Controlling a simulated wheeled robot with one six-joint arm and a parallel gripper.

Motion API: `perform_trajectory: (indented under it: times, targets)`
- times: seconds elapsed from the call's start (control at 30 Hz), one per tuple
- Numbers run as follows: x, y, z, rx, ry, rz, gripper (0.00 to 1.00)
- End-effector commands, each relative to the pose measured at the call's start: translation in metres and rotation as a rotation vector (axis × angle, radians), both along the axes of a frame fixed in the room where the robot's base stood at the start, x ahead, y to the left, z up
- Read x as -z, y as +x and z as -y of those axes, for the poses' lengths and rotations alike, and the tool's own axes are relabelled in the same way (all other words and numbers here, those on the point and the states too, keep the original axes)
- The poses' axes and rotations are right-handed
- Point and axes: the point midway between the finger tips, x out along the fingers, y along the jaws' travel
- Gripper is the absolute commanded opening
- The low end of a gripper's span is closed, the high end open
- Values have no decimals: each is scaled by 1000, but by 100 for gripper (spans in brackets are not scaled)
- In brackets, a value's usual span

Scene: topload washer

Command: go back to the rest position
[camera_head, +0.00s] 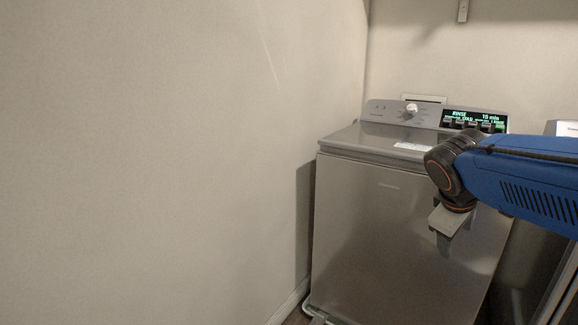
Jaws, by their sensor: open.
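My gripper (444,240) hangs at the end of my blue arm, which comes in from the right edge. It points down in front of the washer's upper front panel, and its jaws are open with nothing seen in them. The grey topload washer (365,235) stands behind it with its lid (350,138) closed. The control panel at the back has a white knob (411,108) and a lit display (473,116) reading RINSE, COLD and 15 min. My arm hides the right part of the washer's top and front.
A bare beige wall (160,160) fills the left side, with a narrow gap between it and the washer. Another appliance (566,128) stands partly in view at the right edge, behind my arm. The space left of my gripper, in front of the washer, is clear.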

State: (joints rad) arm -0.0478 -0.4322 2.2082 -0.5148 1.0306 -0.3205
Motion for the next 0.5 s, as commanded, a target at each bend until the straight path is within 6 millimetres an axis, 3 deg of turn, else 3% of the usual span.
perform_trajectory:
  times: [0.1,0.3,0.5]
  targets:
    - [24,-42,-17,85,136,38,60]
    - [65,-103,-49,239,368,91,60]
    - [98,-145,-76,364,548,122,60]
